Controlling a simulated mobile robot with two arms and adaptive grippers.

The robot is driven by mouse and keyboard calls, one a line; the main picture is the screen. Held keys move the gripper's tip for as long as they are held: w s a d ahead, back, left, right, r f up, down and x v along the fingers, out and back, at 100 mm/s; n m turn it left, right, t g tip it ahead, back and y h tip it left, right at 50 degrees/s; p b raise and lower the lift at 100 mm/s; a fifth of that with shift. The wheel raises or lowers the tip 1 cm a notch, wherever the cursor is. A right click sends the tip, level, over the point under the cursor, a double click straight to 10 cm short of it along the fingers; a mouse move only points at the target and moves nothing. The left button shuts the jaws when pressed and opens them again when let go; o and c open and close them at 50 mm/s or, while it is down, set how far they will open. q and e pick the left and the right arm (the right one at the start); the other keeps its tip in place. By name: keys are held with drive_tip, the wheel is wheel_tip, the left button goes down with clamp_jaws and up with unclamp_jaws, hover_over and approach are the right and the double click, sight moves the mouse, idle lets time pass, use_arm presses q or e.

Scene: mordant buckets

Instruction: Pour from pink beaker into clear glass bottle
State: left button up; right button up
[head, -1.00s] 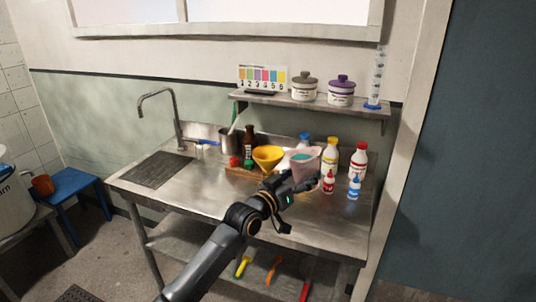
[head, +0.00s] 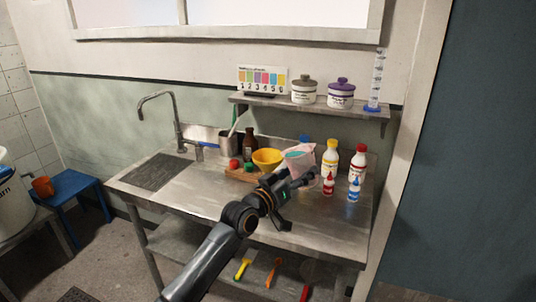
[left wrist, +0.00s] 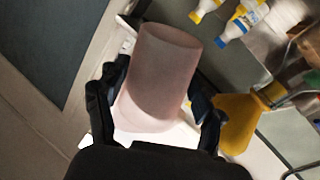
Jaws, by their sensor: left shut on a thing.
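My left gripper (head: 298,180) is shut on the beaker, which also shows between the fingers in the left wrist view (left wrist: 163,80). The funnel also appears to the right of the beaker in the left wrist view (left wrist: 238,118). I cannot make out the clear glass bottle; the area below the funnel is partly hidden by my gripper. My right gripper is not in view.
Yellow-capped (head: 330,165) and red-capped (head: 358,170) bottles stand to the right. The shelf (head: 310,105) hangs above. The steel counter's front (head: 200,200) is clear.

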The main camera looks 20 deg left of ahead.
sight(292, 158)
use_arm(q)
drive_tip(key=shift+n, duration=0.8)
drive_tip(key=shift+w+a+r+p, duration=0.1)
drive_tip(key=shift+a+r+p, duration=0.15)
drive_tip(key=shift+r+p, duration=0.8)
drive_tip(key=shift+w+a+r+p, duration=0.15)
drive_tip(key=shift+r+p, duration=0.35)
drive_tip(key=shift+r, duration=0.95)
drive_tip(key=shift+s+a, duration=0.1)
drive_tip(key=shift+a+r+n, duration=0.3)
drive_tip(key=shift+a+n, duration=0.15)
drive_tip(key=shift+n, duration=0.45)
drive_tip(key=shift+w+a+r+n+t+p, duration=0.2)
drive_tip(key=shift+r+n+t+p, duration=0.25)
drive_tip(key=shift+n+p, duration=0.4)
idle(0.4)
drive_tip(key=shift+f+n+y, duration=0.25)
drive_tip(key=shift+n+y, duration=0.05)
drive_tip(key=shift+n, duration=0.65)
idle(1.5)
